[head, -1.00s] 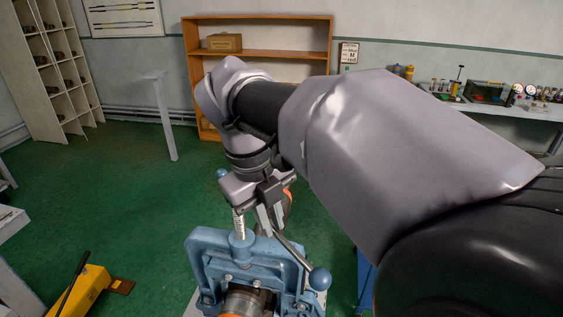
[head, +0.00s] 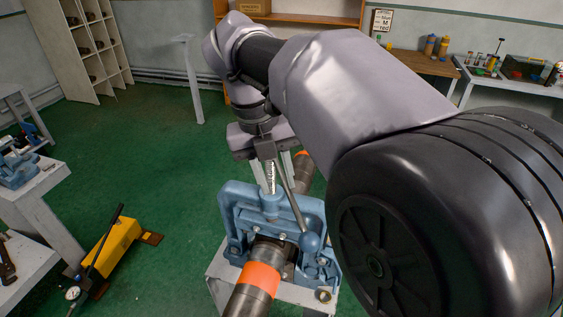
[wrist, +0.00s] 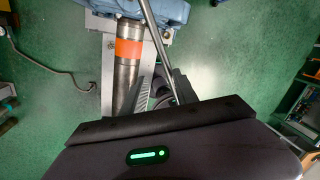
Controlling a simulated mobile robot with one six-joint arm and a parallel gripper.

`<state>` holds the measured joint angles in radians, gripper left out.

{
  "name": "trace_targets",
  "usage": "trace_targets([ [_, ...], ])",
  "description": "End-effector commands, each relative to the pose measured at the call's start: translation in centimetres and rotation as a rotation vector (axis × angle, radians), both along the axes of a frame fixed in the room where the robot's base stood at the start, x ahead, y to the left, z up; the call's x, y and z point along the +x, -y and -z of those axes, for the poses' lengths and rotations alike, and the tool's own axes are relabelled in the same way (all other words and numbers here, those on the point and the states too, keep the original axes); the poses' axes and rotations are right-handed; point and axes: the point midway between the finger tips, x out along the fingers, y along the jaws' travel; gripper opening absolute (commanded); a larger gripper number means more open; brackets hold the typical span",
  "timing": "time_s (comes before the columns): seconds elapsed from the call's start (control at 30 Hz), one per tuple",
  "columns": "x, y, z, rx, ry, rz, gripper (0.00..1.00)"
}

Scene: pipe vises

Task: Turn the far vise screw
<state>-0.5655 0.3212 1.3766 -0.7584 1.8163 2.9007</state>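A blue pipe vise (head: 270,212) stands on a pale stand in the head view, clamped over a dark pipe (head: 245,300) with orange bands. Its upright screw (head: 270,180) rises from the top. My gripper (head: 277,168) points down above the vise, at the bar. In the wrist view the bar (wrist: 151,30) runs down beside the right finger, and the fingers (wrist: 160,88) stand apart. Contact with the bar cannot be told.
Another blue vise (head: 15,168) sits on a bench at the left. A yellow pump (head: 112,245) with a gauge lies on the green floor. A shelf and a tool table (head: 510,93) stand along the back wall. Open floor lies left of the vise.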

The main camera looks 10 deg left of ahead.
Motion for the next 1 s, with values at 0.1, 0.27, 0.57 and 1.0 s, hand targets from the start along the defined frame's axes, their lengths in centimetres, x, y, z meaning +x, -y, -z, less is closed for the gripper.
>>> trace_targets([
  [0.1,-0.1,0.0,0.3,-0.003,-0.007,0.000,0.34],
  [0.27,-0.1,0.0,0.3,-0.002,-0.008,0.001,0.34],
  [0.57,-0.2,-0.4,-2.4,-0.001,-0.004,0.000,0.34],
  [1.0,-0.5,-1.1,-6.7,-0.001,-0.002,-0.001,0.34],
])
